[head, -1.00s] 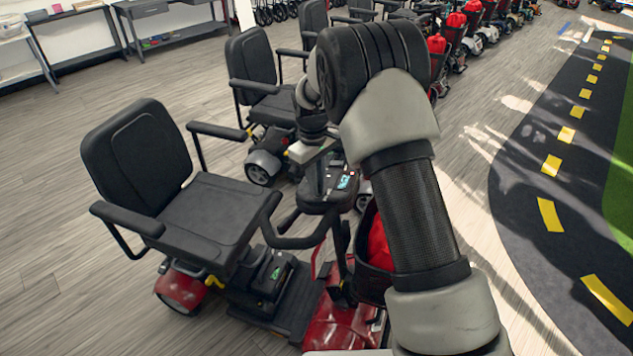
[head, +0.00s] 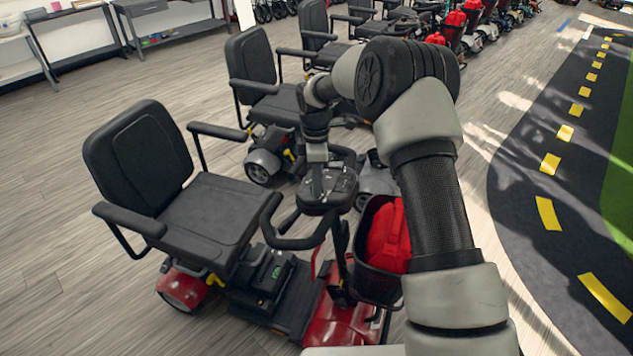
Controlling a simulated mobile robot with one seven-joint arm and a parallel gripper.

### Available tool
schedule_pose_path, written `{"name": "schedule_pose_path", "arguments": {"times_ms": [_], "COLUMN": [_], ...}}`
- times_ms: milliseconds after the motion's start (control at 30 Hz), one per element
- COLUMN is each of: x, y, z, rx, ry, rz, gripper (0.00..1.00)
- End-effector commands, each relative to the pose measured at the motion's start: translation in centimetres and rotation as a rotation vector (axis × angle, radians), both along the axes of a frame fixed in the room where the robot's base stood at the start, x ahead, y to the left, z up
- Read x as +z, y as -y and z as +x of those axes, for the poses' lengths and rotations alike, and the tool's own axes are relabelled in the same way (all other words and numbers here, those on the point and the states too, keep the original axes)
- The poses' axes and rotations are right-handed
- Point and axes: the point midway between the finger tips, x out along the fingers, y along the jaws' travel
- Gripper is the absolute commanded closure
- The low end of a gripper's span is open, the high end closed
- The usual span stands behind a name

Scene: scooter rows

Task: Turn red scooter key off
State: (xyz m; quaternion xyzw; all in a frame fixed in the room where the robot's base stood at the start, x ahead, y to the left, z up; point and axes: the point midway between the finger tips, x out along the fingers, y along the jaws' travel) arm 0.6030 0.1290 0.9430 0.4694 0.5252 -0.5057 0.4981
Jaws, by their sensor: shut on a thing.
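The red scooter (head: 340,320) stands in front of me, with red body panels, a black seat (head: 135,160) and a black tiller with loop handles. Its control console (head: 328,190) is at the top of the tiller, and the display area looks dark. My gripper (head: 318,180) points down at the console from above and is shut on the key. The key itself is too small and too hidden by the gripper to make out, so its turn position does not show.
A black basket (head: 375,290) with a red bag (head: 388,238) hangs on the tiller's right side, close to my arm. More scooters (head: 265,95) stand in a row behind. Open wood floor lies left; a dark road mat (head: 545,190) lies right.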

Motion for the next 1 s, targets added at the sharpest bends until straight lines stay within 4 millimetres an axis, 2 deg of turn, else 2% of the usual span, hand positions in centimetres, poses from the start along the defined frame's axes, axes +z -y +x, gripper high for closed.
{"name": "schedule_pose_path", "arguments": {"times_ms": [300,800,833,900,933,1000], "x": [0.14,0.13,0.13,0.12,0.11,0.08], "y": [-0.07,-0.1,-0.1,-0.1,-0.09,-0.08], "z": [0.13,0.12,0.12,0.11,0.1,0.09], "rx": [0.106,0.125,0.125,0.124,0.124,0.124], "ry": [-0.013,-0.015,-0.014,-0.015,-0.015,-0.016], "rz": [0.007,0.008,0.008,0.008,0.008,0.008], "gripper": [1.0,1.0,0.84,0.72,0.69,0.69]}}
